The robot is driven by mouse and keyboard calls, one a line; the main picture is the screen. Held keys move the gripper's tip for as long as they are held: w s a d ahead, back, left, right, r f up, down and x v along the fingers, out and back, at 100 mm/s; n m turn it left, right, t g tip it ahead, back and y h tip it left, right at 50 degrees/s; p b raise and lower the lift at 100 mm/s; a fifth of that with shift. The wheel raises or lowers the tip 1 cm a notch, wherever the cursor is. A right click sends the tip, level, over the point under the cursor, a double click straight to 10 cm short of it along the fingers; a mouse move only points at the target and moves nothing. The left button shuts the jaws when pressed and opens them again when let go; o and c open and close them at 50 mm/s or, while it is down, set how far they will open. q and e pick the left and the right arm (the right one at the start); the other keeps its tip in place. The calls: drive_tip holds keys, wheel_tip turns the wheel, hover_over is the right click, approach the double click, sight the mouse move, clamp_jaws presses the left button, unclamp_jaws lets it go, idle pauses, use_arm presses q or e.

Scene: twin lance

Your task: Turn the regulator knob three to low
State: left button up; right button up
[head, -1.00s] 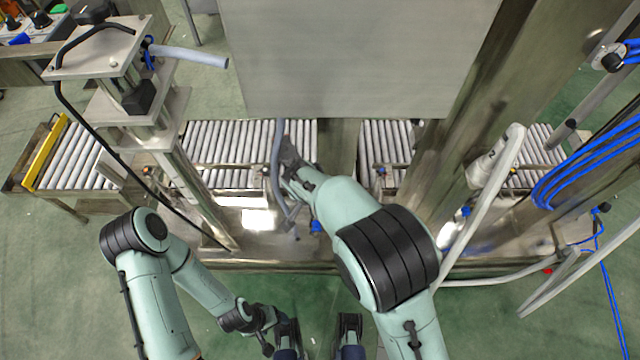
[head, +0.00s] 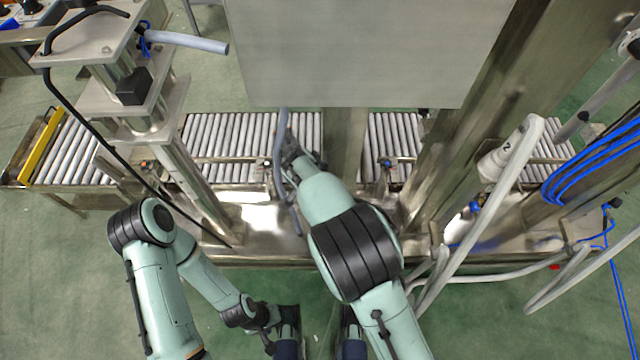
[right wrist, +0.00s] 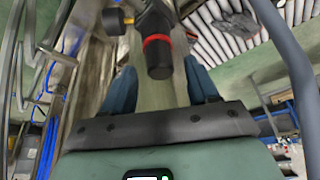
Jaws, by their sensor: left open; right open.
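In the right wrist view a dark regulator knob (right wrist: 160,55) with a red ring lies just beyond and between the two blue fingers of my right gripper (right wrist: 162,85). The gripper is open, and I see no contact with the knob. I cannot read the knob's number or setting. In the head view my right gripper (head: 288,155) is small and partly hidden by its own arm, beside a grey hose (head: 280,150). My left gripper (head: 268,340) is low in the head view, open and empty, well away from the machine.
Roller conveyors (head: 240,140) run behind the steel frame. A large grey panel (head: 365,50) hangs above my right arm. A steel post (head: 470,120) and a pale pipe marked 2 (head: 500,165) stand to the right, with blue hoses (head: 590,165). Green floor (head: 60,290) is clear at left.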

drive_tip(key=shift+x, duration=0.75)
drive_tip(key=c, duration=1)
drive_tip(key=shift+r+n, duration=0.1)
drive_tip(key=shift+n, duration=0.2)
drive_tip(key=n+y, duration=0.1)
drive_tip(key=n, duration=0.1)
drive_tip(key=n+y, duration=0.1)
drive_tip(key=n, duration=0.1)
drive_tip(key=shift+d+t+b, duration=0.15)
drive_tip(key=shift+t+b, duration=0.15)
drive_tip(key=shift+n+y, duration=0.8)
drive_tip(key=shift+n, duration=1.5)
